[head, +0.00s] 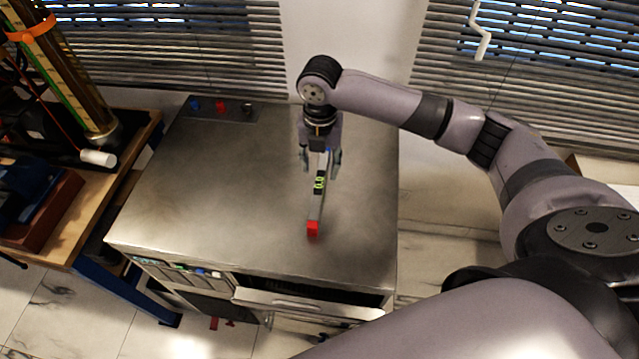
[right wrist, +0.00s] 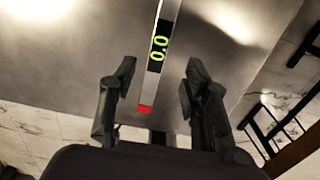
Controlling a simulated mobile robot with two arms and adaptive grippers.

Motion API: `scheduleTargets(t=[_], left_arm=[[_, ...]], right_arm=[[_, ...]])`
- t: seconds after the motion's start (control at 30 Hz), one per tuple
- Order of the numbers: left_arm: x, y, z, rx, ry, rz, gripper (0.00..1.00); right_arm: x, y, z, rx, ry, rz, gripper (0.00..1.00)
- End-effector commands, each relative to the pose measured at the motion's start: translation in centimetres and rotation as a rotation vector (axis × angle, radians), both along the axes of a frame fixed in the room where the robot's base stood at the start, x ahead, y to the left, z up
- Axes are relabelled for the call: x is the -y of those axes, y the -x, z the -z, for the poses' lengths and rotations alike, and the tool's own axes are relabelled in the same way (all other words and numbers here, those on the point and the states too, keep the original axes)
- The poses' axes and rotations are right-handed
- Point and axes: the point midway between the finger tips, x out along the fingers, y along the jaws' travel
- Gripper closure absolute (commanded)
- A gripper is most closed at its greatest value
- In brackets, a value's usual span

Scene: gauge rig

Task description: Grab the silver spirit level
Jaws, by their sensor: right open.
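The silver spirit level (head: 318,205) lies on the metal cabinet top, long and thin, with a red end cap towards the front and a dark display with green digits at its middle. My right gripper (head: 320,165) is above the level's far part, pointing down, with one finger on each side of it. In the right wrist view the level (right wrist: 154,72) runs between the open fingers of the right gripper (right wrist: 162,85), its display and red end showing. The fingers look apart from it. The height gap cannot be told. My left gripper is not in view.
The metal cabinet (head: 210,190) has a clear top around the level. A small panel with coloured buttons (head: 221,107) sits at its back left. A drawer (head: 308,303) stands partly open at the front. A wooden bench (head: 62,245) with tools is at the left.

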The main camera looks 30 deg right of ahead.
Motion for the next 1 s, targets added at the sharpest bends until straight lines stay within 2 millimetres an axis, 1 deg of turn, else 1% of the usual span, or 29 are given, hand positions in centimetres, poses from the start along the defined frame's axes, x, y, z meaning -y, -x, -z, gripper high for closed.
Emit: scheduleTargets(t=[0.03,0.13,0.2,0.3,0.4,0.57,0.6,0.7,0.83,1.0], left_arm=[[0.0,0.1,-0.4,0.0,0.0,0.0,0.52],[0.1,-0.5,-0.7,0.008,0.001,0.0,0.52],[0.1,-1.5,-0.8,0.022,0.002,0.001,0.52],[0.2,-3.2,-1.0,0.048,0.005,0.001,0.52],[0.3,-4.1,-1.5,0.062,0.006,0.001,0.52],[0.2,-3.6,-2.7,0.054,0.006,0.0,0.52],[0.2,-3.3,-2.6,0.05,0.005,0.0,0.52],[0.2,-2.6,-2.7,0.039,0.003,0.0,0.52],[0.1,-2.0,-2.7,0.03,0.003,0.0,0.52],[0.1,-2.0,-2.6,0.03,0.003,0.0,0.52]], right_arm=[[0.0,0.1,0.9,-0.004,-0.001,0.001,0.57],[0.0,0.0,2.5,-0.003,0.0,0.001,0.57],[0.0,0.0,3.2,-0.001,-0.001,0.001,0.57],[0.0,0.0,3.7,0.0,0.0,0.0,0.57],[0.0,-0.1,4.4,-0.001,0.0,0.002,0.57],[0.2,-0.2,6.7,-0.003,0.001,0.002,0.57],[0.1,-0.2,7.4,-0.002,0.0,0.002,0.57],[0.2,-0.2,8.5,0.0,0.0,0.0,0.57],[0.2,-0.2,9.0,0.001,0.001,0.0,0.57],[0.2,-0.2,9.0,0.001,0.001,0.0,0.57]])
